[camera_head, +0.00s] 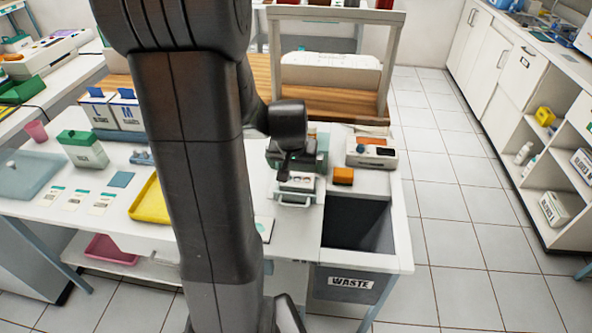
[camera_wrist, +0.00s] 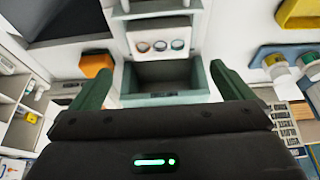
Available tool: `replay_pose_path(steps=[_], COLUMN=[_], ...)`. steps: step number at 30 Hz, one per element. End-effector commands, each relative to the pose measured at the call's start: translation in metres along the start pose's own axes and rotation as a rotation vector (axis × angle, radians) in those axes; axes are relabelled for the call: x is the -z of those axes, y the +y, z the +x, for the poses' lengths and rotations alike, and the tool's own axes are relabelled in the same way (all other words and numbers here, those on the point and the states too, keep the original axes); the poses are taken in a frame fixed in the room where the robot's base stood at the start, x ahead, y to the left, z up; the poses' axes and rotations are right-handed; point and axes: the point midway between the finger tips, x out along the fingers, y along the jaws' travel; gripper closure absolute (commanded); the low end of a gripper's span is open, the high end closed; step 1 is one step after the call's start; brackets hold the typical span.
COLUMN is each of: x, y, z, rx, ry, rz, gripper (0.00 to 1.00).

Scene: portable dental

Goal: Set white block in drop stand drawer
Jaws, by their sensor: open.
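The drop stand (camera_head: 309,158) is a grey-green unit on the white counter. Its handle (camera_head: 293,203) faces me. In the wrist view a white panel with three coloured rings (camera_wrist: 160,41) lies beside an open-topped grey-green drawer-like compartment (camera_wrist: 197,76). I cannot make out a separate white block.
An orange block (camera_head: 343,176) sits right of the stand, near the waste opening (camera_head: 358,222) and a small white device (camera_head: 371,153). A yellow tray (camera_head: 153,205) and a green-lidded box (camera_head: 83,150) stand to the left. Tiled floor is clear at right.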

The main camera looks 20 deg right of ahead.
Motion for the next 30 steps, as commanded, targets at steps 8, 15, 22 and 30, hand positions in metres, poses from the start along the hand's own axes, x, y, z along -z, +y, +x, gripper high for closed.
replay_pose_path(steps=[8, 15, 22, 30], x=[0.000, 0.000, 0.000, 0.000], y=[0.000, 0.000, 0.000, 0.000], z=[-0.020, -0.021, -0.021, -0.021], rx=[0.000, 0.000, 0.000, 0.000], ry=[0.000, 0.000, 0.000, 0.000], rz=[0.000, -0.001, -0.001, -0.001], gripper=[0.00, 0.00, 0.00, 0.00])
